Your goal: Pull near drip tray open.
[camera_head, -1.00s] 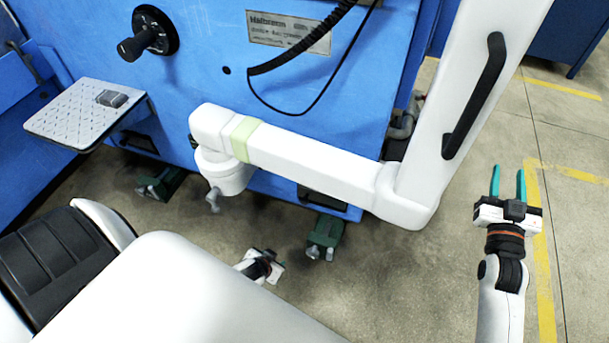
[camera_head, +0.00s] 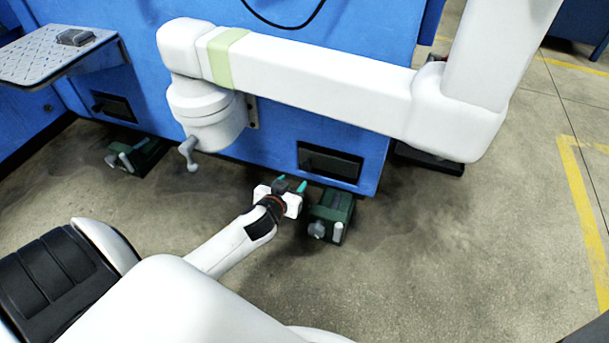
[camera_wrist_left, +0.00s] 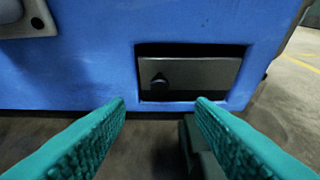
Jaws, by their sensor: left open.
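A drip tray (camera_head: 330,162) with a dark flat front sits in a slot low in the blue machine. In the left wrist view its dark front (camera_wrist_left: 205,74) carries a small black knob (camera_wrist_left: 159,80) and sits within the recess. My left gripper (camera_head: 291,183) is open and empty, just in front of and left of this slot. Its two teal fingers (camera_wrist_left: 160,105) point at the tray front in the left wrist view, apart from it. A similar dark tray front (camera_head: 113,106) shows further left. My right gripper is out of view.
A green levelling foot (camera_head: 331,216) stands on the floor just right of my left gripper. Another green foot (camera_head: 137,155) is at the left. A white machine arm (camera_head: 310,80) hangs over the area.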

